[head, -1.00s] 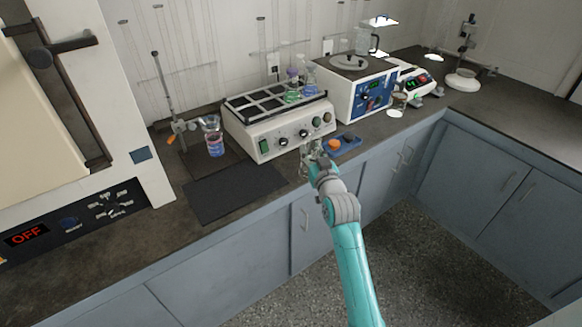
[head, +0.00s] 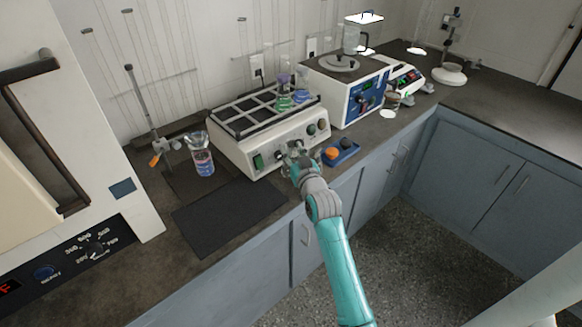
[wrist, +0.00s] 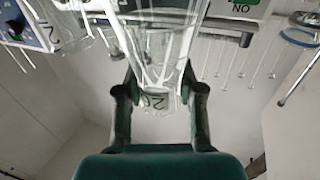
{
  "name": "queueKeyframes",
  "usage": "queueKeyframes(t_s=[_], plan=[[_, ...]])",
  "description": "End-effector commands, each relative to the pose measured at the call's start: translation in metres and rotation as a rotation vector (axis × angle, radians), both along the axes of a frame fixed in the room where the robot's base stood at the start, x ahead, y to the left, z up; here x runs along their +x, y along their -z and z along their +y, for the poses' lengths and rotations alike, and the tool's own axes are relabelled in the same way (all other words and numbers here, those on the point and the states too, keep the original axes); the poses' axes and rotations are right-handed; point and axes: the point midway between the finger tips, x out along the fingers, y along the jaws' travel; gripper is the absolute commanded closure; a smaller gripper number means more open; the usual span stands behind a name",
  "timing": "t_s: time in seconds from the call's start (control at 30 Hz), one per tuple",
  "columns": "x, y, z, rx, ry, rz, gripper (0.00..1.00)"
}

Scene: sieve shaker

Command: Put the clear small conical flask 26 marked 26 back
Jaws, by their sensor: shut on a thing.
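My gripper (wrist: 160,92) is shut on the clear small conical flask (wrist: 165,55), whose label reads 26, upside down in the wrist view. The flask is see-through and looks empty. In the head view my gripper (head: 294,162) is in front of the white shaker's (head: 255,150) control panel, above the bench's front edge. The flask is small and hard to make out there. The shaker has a black grid (head: 240,112) on top with several open cells. Flasks with green (head: 283,102) and blue-purple (head: 301,97) contents stand at its right end.
A beaker (head: 203,160) stands by a stand at left, behind a dark mat (head: 225,215). A blue box with an orange button (head: 331,153) lies right of my gripper. A white-and-blue device (head: 360,97) stands right of the shaker. The mat is clear.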

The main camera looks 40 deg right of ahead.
Motion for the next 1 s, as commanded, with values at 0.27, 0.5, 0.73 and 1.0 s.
queueKeyframes(t_s=[0.27,0.5,0.73,1.0], plan=[[0.0,0.023,0.0,0.0,0.0,0.001,1.0],[0.0,0.051,0.0,0.001,0.0,0.0,1.0],[0.0,0.053,0.0,0.0,0.0,-0.001,1.0],[0.0,0.056,0.0,0.0,0.0,0.0,0.37]])
